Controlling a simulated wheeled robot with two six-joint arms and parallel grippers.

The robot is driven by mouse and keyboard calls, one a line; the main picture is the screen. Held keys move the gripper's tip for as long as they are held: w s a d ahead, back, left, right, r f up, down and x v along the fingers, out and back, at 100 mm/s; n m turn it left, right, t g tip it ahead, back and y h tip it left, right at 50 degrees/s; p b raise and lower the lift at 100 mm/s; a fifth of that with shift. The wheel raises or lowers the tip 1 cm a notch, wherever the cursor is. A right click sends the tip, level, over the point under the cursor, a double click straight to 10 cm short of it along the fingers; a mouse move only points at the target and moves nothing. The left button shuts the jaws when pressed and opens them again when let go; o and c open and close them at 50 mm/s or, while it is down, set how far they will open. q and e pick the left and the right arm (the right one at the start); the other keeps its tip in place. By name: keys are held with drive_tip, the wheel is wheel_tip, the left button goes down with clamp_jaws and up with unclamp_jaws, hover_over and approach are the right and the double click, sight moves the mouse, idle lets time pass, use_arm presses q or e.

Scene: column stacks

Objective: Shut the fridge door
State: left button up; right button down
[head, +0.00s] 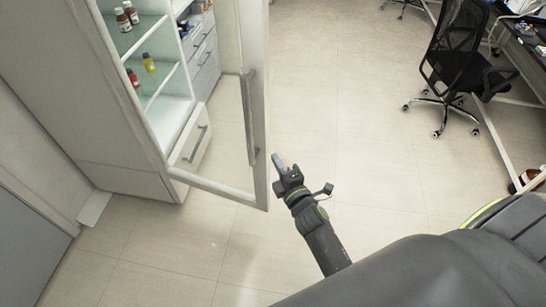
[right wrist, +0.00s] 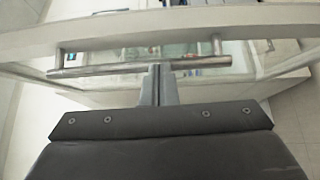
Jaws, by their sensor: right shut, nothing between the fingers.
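The fridge (head: 130,125) is a tall white cabinet on the left of the head view, with glass shelves inside. Its glass door (head: 258,170) has a pale frame and stands open, swung out toward the right. A metal bar handle (head: 250,115) runs along the door's outer edge; the handle also shows in the right wrist view (right wrist: 140,68). My right gripper (head: 279,163) is shut and empty, just right of the door's lower free edge. In the right wrist view its fingertips (right wrist: 158,72) are close to the handle bar; I cannot tell whether they touch. My left gripper is out of view.
Bottles (head: 127,15) stand on the fridge shelves. A black office chair (head: 455,55) and a desk (head: 525,50) are at the upper right. The tiled floor between them and the door is clear.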

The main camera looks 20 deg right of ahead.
drive_tip(key=b, duration=0.1)
approach(259, 129)
drive_tip(key=w+b, duration=0.1)
drive_tip(key=w, duration=0.3)
drive_tip(key=shift+w+f+b, duration=0.1)
drive_tip(key=shift+w+b, duration=0.2)
drive_tip(key=shift+w, duration=0.05)
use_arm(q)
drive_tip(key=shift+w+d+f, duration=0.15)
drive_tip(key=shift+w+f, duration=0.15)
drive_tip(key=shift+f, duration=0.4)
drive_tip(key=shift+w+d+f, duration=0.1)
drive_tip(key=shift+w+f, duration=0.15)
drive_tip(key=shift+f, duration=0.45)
use_arm(e)
drive_tip(key=shift+w, duration=0.6)
